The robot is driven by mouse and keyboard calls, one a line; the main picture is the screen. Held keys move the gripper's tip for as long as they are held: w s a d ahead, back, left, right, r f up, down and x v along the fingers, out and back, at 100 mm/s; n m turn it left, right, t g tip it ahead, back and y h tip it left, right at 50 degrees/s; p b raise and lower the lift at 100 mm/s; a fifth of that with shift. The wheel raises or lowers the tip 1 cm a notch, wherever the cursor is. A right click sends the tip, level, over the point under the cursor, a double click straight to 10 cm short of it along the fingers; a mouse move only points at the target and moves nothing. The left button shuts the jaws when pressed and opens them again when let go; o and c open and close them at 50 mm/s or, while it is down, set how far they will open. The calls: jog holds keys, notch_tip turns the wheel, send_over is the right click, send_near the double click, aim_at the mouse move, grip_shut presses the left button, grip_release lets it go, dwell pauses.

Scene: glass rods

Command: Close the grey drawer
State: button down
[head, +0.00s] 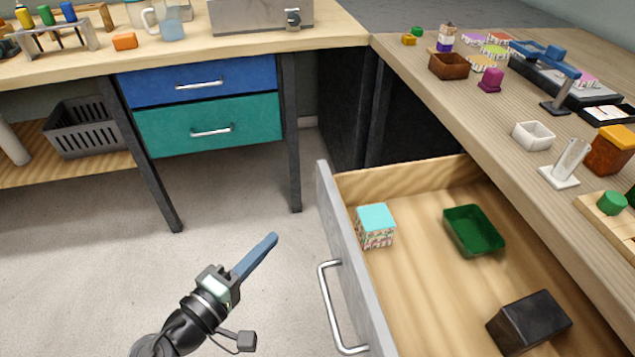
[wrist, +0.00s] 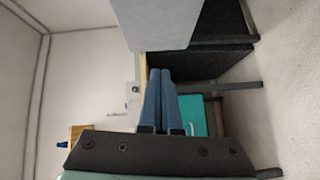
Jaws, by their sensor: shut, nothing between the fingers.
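The grey drawer (head: 353,278) stands pulled far out from under the right-hand counter in the head view. Its grey front faces left and carries a silver bar handle (head: 331,307). My gripper (head: 272,239) is shut and empty, with its blue fingers together, left of the drawer front and apart from it. In the wrist view the shut fingers (wrist: 161,72) point towards a light grey panel (wrist: 160,22), which looks like the drawer front.
Inside the drawer are a patterned box with a turquoise top (head: 376,226), a green tray (head: 473,231) and a black box (head: 528,321). A bench with a blue drawer (head: 198,82) and a teal drawer (head: 209,124) stands behind. The floor left of the drawer is clear.

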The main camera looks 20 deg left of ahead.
jog(key=s+n, duration=0.2)
jog(key=b, duration=0.1)
send_near(322, 203)
jog(key=w+a, duration=0.2)
jog(key=w, duration=0.2)
jog(key=d, duration=0.1)
jog(key=w, duration=0.1)
jog(key=d, duration=0.1)
jog(key=shift+w+d+f+t, duration=0.25)
jog(key=shift+d+t, duration=0.05)
jog(key=shift+d, duration=0.05)
jog(key=shift+w+d, duration=0.15)
jog(key=shift+d, duration=0.15)
jog(key=shift+w+d, duration=0.1)
